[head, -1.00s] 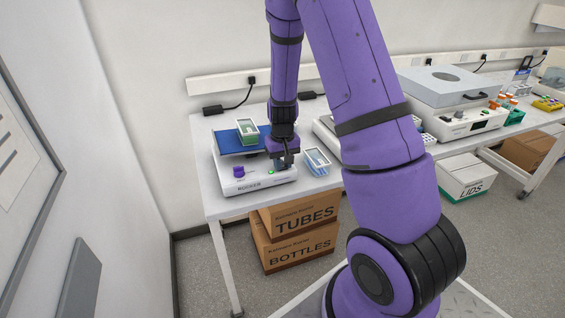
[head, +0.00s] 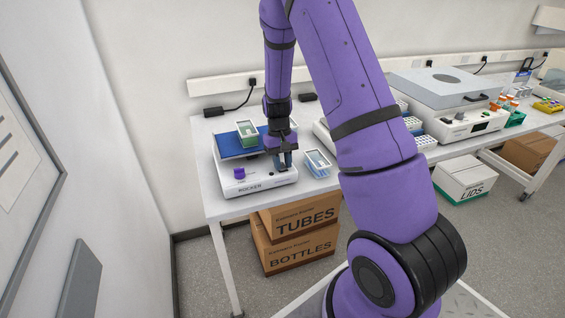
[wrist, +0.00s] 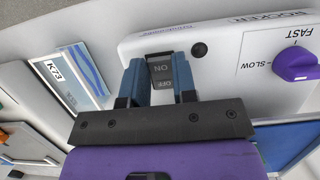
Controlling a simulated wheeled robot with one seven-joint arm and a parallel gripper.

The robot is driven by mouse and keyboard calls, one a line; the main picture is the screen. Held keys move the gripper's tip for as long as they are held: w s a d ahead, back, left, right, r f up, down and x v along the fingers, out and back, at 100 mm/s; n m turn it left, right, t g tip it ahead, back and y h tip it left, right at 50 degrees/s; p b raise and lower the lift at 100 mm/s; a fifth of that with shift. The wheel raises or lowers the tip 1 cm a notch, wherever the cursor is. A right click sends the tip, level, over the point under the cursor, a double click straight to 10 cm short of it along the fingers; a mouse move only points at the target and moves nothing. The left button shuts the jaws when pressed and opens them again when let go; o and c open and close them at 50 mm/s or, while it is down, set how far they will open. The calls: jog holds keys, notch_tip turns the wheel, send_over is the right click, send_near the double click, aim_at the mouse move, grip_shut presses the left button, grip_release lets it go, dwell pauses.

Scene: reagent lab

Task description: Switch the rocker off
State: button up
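The rocker (head: 231,181) is a white box on the bench with a purple speed knob (head: 239,173) and a blue platform (head: 230,147) on top. In the wrist view its dark rocker switch (wrist: 160,73), marked ON and OFF, sits on the front panel. A round lamp (wrist: 199,49) beside the switch looks dark. My gripper (head: 285,163) is over the right part of the rocker's front. In the wrist view its two fingers (wrist: 158,78) are apart, one on each side of the switch, with nothing held. Whether they touch the panel I cannot tell.
Other lab equipment (head: 458,122) stands farther right.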

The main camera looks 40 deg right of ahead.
jog(key=o, duration=0.4)
jog(key=shift+r, duration=0.1)
jog(key=v, duration=1)
jog(key=shift+r, duration=0.3)
jog(key=shift+w+r, duration=0.1)
jog(key=shift+w, duration=0.05)
jog(key=s+a+r+n+t, duration=0.1)
jog(key=s+a+r+t, duration=0.1)
jog(key=s+a+r, duration=0.35)
jog(key=s+a+r+t, duration=0.2)
jog(key=s+r, duration=0.4)
jog(key=r, duration=0.3)
jog(key=s+a+r+n+t, duration=0.1)
jog(key=s+a+r, duration=0.2)
jog(key=s+r, duration=0.35)
jog(key=s+a+r+n+t, duration=0.1)
jog(key=s+a+t, duration=0.2)
jog(key=s, duration=0.7)
jog(key=shift+s+r+h, duration=0.35)
jog(key=shift+h, duration=0.05)
